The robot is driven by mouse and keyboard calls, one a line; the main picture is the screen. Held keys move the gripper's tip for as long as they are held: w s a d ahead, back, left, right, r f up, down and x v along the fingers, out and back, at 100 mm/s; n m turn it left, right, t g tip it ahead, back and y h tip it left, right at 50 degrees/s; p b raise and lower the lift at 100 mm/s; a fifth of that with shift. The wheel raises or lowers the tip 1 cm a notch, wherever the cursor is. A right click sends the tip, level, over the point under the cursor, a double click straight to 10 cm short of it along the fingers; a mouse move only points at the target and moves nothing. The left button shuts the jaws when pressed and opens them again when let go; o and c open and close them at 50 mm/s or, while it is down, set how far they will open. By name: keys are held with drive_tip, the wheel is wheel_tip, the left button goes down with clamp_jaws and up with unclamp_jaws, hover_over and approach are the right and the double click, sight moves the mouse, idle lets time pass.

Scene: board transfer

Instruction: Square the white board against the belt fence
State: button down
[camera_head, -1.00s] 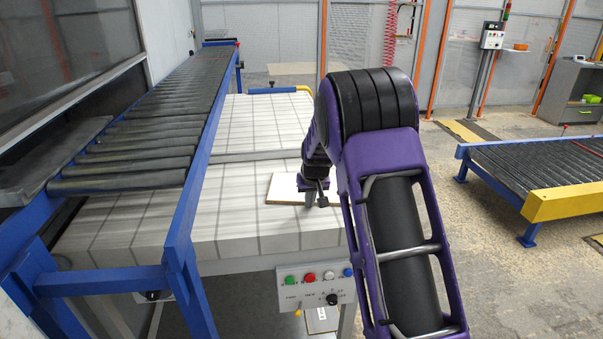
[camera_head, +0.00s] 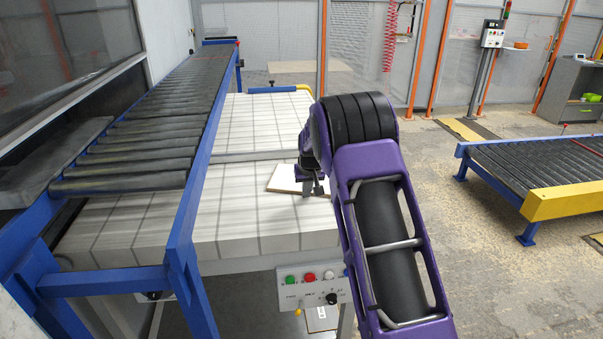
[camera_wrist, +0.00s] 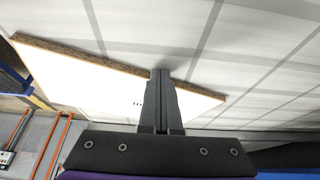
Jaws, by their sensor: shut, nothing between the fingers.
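The white board (camera_head: 283,180) lies flat on the pale, grid-marked belt (camera_head: 236,205), turned at an angle to the belt's lines. In the wrist view the board (camera_wrist: 85,82) shows a brown edge running obliquely across the picture. My gripper (camera_head: 306,194) is at the right part of the board, with its fingers pointing down. In the wrist view my gripper (camera_wrist: 160,72) is shut with nothing held, its tips overlapping the board's brown edge. I cannot tell whether they touch it. My wrist and arm hide the board's right part in the head view. A grey strip (camera_head: 250,156) crosses the belt beyond the board; whether it is the fence is unclear.
A roller conveyor (camera_head: 150,120) with a blue frame runs along the belt's left side. A button panel (camera_head: 300,288) hangs at the belt's near end. Another roller conveyor (camera_head: 540,165) stands at the right across open floor. The belt left of the board is clear.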

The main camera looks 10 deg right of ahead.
drive_tip(key=shift+w+p, duration=0.45)
drive_tip(key=shift+w, duration=1.7)
drive_tip(key=shift+s+b, duration=0.55)
drive_tip(key=shift+s, duration=0.65)
wheel_tip(320, 180, up, 2)
drive_tip(key=shift+r+p, duration=0.15)
drive_tip(key=shift+p, duration=0.4)
drive_tip(key=shift+r, duration=2.35)
drive_tip(key=shift+s, duration=0.1)
